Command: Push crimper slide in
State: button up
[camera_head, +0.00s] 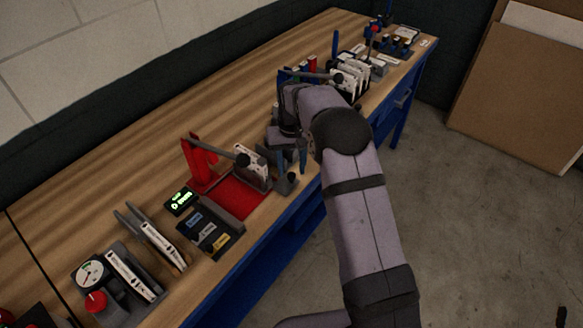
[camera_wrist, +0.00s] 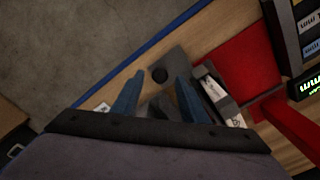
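The crimper has a red base (camera_head: 235,196) with a red upright and a dark lever. The red base also shows in the wrist view (camera_wrist: 243,68). A white boxed filter (camera_head: 252,164) stands at its right end in a grey holder, also seen in the wrist view (camera_wrist: 218,95). The grey slide (camera_head: 287,184) carries a black knob; the knob shows in the wrist view (camera_wrist: 160,75). My gripper (camera_head: 289,160) is open with blue fingers. In the wrist view its fingertips (camera_wrist: 160,78) appear on either side of the knob; contact and height are unclear.
A dark label tray (camera_head: 210,233) and a green-lit display (camera_head: 181,201) sit left of the crimper. A gauge device (camera_head: 92,274) stands farther left. Filters in a rack (camera_head: 352,78) stand behind my arm. The back strip of the wooden bench (camera_head: 130,165) is clear.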

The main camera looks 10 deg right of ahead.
jog(key=shift+f, duration=1)
grip_shut()
jog(key=shift+s+a+b, duration=0.5)
jog(key=shift+s+a, duration=3.15)
grip_release()
jog(key=shift+s+a, duration=0.1)
jog(key=shift+a, duration=0.05)
jog(key=shift+d, duration=0.2)
